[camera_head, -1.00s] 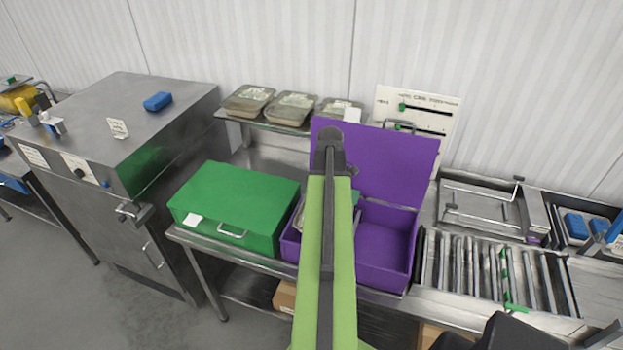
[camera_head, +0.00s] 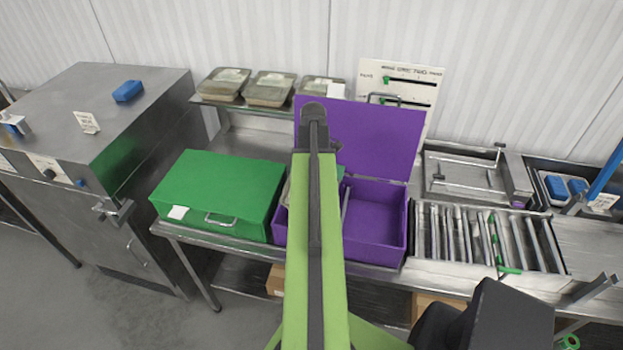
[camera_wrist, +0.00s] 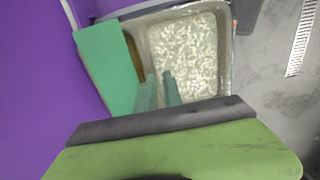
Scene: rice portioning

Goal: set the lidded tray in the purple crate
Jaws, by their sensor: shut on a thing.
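The purple crate (camera_head: 375,251) stands on the metal table with its lid (camera_head: 385,135) raised at the back. Its right part looks empty; my arm covers much of its left part. My gripper (camera_wrist: 160,88) shows in the wrist view, with its teal fingers shut at the near edge of the lidded tray (camera_wrist: 228,62). White rice shows through the tray's clear top. A purple wall fills the left of the wrist view. In the head view the tray is mostly hidden behind my arm, at the crate's left part. I cannot tell whether it touches the crate's bottom.
A closed green box (camera_head: 222,190) stands close on the crate's left. Several lidded trays sit on the shelf (camera_head: 222,103) behind. A rack of metal rollers (camera_head: 487,240) is on the right. A steel cabinet (camera_head: 90,150) stands at the far left.

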